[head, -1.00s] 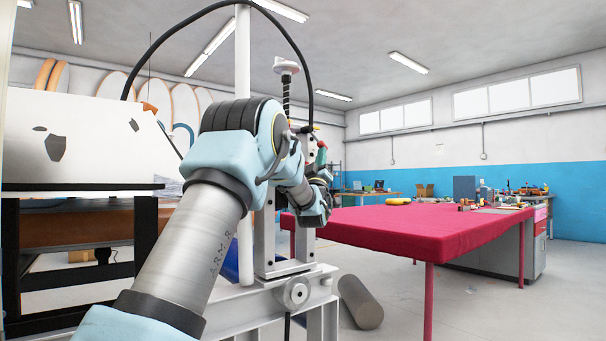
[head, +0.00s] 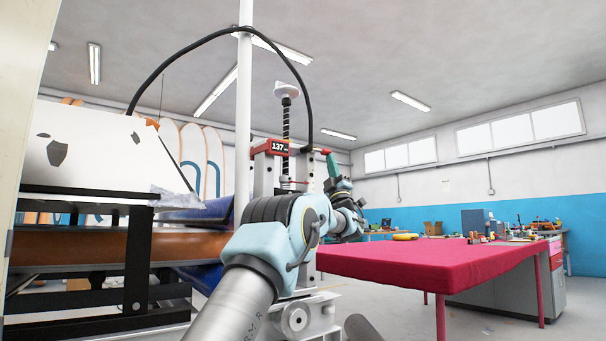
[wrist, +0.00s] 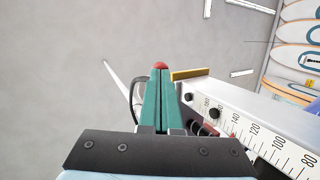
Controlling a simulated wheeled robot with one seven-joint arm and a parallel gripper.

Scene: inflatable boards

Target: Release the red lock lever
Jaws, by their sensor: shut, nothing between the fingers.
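In the wrist view the closed gripper (wrist: 160,70) stands left of the numbered scale (wrist: 265,140). Dark red and black parts (wrist: 207,130) show between the fingers and the scale, partly hidden by my gripper. I cannot tell if they are the red lock lever. In the head view my arm hides the lower column.
The display (head: 277,147) reads 137. A threaded spindle (head: 286,118) and a black hose (head: 190,42) rise above the machine. A red-covered table (head: 430,268) stands to the right. A brass-coloured bar (wrist: 190,74) lies just right of the fingertips in the wrist view.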

